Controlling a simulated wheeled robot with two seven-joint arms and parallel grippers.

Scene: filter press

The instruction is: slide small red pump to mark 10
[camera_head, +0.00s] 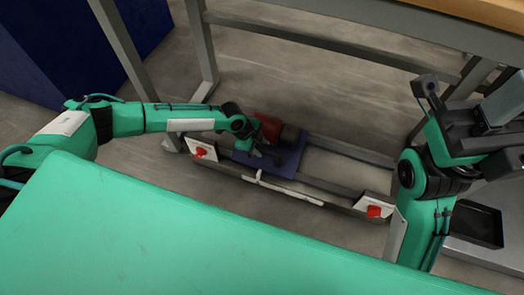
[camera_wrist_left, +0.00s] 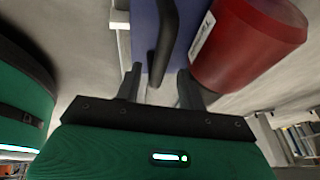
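The small red pump (camera_head: 269,126) stands on a blue plate (camera_head: 284,165) that rests across two grey rails in the head view. In the left wrist view the red body of the pump (camera_wrist_left: 250,42) is at the upper right. A dark handle (camera_wrist_left: 168,30) runs down in front of the blue plate (camera_wrist_left: 146,28). My left gripper (camera_wrist_left: 158,73) is open, with the handle's lower end showing between its fingertips. I cannot tell how deep the handle sits between them. In the head view my left gripper (camera_head: 256,150) is beside the pump. My right gripper's fingers are not clear.
A pale strip (camera_head: 285,188) runs along the front rail (camera_head: 330,204); its marks are too small to read. White end plates with red knobs (camera_head: 200,153) (camera_head: 374,211) sit at both rail ends. A table frame (camera_head: 290,35) stands behind. The rails right of the plate look clear.

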